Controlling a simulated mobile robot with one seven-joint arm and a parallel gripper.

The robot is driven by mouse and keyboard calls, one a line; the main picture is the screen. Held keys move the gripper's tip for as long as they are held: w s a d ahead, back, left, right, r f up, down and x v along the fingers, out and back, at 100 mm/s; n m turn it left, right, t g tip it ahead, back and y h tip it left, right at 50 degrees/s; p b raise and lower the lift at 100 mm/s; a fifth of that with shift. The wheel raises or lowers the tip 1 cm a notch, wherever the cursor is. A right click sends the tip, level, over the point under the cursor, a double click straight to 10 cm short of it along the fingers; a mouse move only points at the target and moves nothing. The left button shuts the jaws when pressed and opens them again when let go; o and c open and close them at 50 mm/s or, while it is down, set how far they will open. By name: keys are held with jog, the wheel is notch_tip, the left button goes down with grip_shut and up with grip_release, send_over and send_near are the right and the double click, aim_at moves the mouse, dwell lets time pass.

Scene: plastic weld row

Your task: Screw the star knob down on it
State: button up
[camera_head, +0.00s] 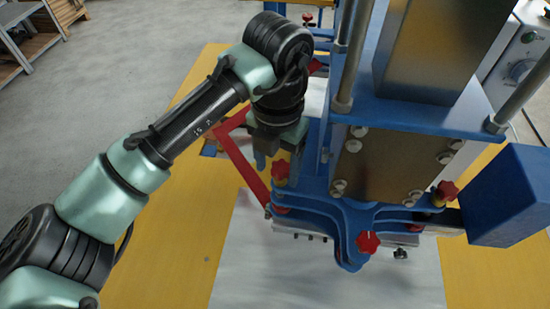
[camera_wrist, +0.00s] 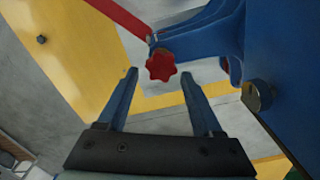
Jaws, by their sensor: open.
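A red star knob (camera_wrist: 161,66) shows in the wrist view, beyond and between my fingertips, on the end of a blue plate of the press. It looks like the left red knob (camera_head: 280,170) in the head view, which sits on a yellow collar close to my gripper (camera_head: 279,158). My gripper's two fingers (camera_wrist: 160,78) are apart and nothing is between them. I cannot tell how far the knob lies beyond the fingertips. Other red star knobs are at the front (camera_head: 368,243) and right (camera_head: 447,190) of the press. The knob's thread is hidden.
The blue press (camera_head: 355,215) with its metal block (camera_head: 378,165) stands right of my gripper. A red bar frame (camera_head: 243,165) runs on its left. A blue box (camera_head: 508,195) juts out at the right. The white sheet (camera_head: 310,275) in front is clear.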

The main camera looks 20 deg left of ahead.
jog(key=n+p, duration=0.1)
jog(key=n, duration=0.1)
jog(key=n+p, duration=0.1)
jog(key=n, duration=0.1)
jog(key=shift+w+d+r+n, duration=0.1)
jog(key=shift+d+r+n, duration=0.1)
jog(key=shift+d+n, duration=0.15)
jog(key=n, duration=0.1)
jog(key=n+p, duration=0.1)
jog(key=n, duration=0.1)
jog(key=n+p, duration=0.1)
jog(key=shift+w+d, duration=0.1)
jog(key=shift+d, duration=0.15)
jog(key=n+p, duration=0.1)
jog(key=n, duration=0.1)
jog(key=n+p, duration=0.1)
jog(key=n, duration=0.1)
jog(key=n+p, duration=0.2)
jog(key=shift+w+d, duration=0.15)
jog(key=shift+d, duration=0.15)
jog(key=shift+w+f+n, duration=0.1)
jog(key=shift+f+n, duration=0.15)
jog(key=shift+n, duration=0.8)
